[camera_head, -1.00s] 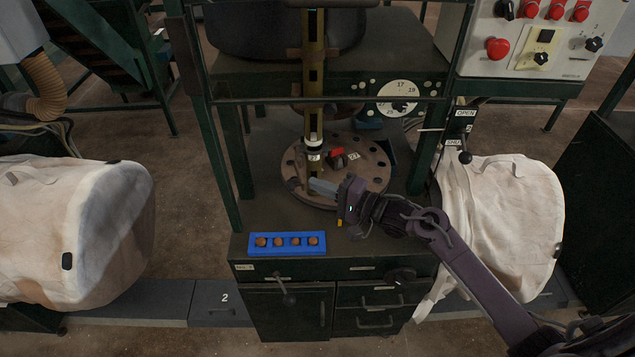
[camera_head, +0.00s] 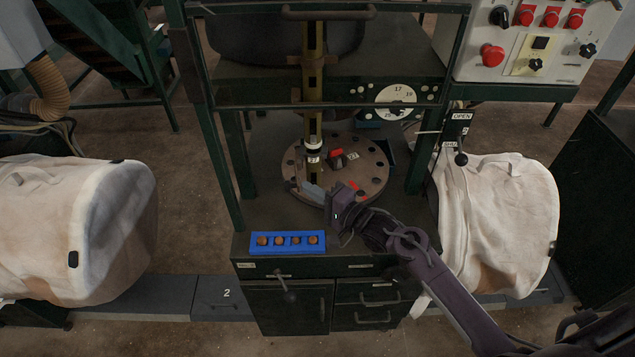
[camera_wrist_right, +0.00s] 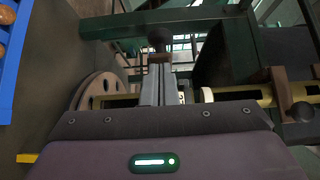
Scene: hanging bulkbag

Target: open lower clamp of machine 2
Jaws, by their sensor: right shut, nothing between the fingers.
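Machine 2 stands in the middle of the head view, with a vertical yellow column (camera_head: 313,88) above a round brown plate (camera_head: 365,173) with holes. A brown clamp (camera_head: 313,61) sits high on the column. My right gripper (camera_head: 306,188) is shut and empty, low beside the column's foot, over the plate's left front edge. In the wrist view its closed fingers (camera_wrist_right: 158,84) point at a dark knobbed part (camera_wrist_right: 160,40) close in front of the tips; I cannot tell whether they touch. The lower clamp is largely hidden by the gripper in the head view. My left gripper is not in view.
A blue tray (camera_head: 251,243) with several brown round pieces lies on the machine's front ledge. White bags hang at left (camera_head: 105,225) and right (camera_head: 515,215). A lever (camera_head: 461,158) under an OPEN label and a control panel (camera_head: 570,45) are at right.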

